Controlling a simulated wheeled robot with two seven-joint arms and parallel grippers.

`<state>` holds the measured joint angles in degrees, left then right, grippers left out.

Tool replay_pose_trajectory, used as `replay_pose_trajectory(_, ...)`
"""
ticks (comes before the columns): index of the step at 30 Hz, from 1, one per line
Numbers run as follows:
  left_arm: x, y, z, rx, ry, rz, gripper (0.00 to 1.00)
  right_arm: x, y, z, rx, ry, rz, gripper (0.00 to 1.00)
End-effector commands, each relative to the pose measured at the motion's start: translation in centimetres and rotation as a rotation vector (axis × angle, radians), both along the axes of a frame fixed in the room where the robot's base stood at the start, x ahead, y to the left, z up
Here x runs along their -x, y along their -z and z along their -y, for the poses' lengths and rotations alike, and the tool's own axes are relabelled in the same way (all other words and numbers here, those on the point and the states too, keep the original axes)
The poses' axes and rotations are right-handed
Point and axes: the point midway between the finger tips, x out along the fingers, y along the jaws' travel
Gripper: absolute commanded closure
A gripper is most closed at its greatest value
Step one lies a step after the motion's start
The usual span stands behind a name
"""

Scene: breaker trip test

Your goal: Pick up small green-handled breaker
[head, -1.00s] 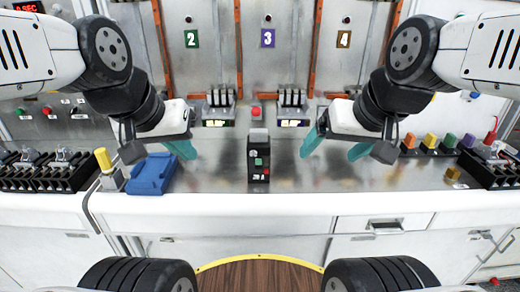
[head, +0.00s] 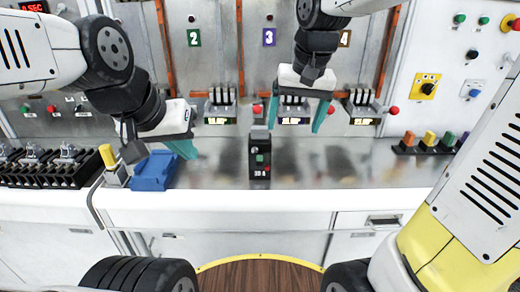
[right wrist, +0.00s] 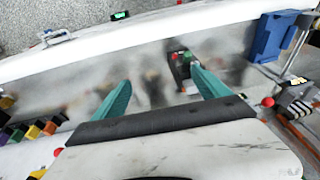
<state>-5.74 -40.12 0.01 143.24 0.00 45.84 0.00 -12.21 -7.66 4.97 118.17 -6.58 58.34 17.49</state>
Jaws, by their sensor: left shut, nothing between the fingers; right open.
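A small black breaker (head: 260,160) stands upright on the metal worktop near the middle of the head view. Its front carries a green and a red button and a 30 A label; a green handle cannot be made out for sure. It also shows in the right wrist view (right wrist: 181,66), close to one fingertip. My right gripper (head: 295,124) is open and empty, fingers pointing down, just right of the breaker and apparently behind or above it. My left gripper (head: 186,152) is shut and empty, left of the breaker near a blue tray.
The blue tray (head: 154,171) lies on the worktop at the left, beside a yellow-topped post (head: 107,156). Panel slots marked 2, 3 and 4 stand behind, with switch units (head: 220,106) at their foot. Coloured blocks (head: 429,141) sit at the right.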

Motion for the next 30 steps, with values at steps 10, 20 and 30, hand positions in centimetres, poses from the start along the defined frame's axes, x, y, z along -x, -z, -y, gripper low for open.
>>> replay_pose_trajectory(10,0.0,0.0,0.0,0.0,0.0,0.0,1.0,-5.5,3.1,-5.2,0.065,0.019,-0.148,0.15)
replay_pose_trajectory(20,0.0,0.0,0.0,0.0,0.0,0.0,1.0,-7.3,4.8,-7.5,0.094,0.03,-0.203,0.15)
replay_pose_trajectory(30,0.0,0.0,0.0,0.0,0.0,0.0,1.0,-7.9,7.1,-8.4,0.108,0.038,-0.225,0.15)
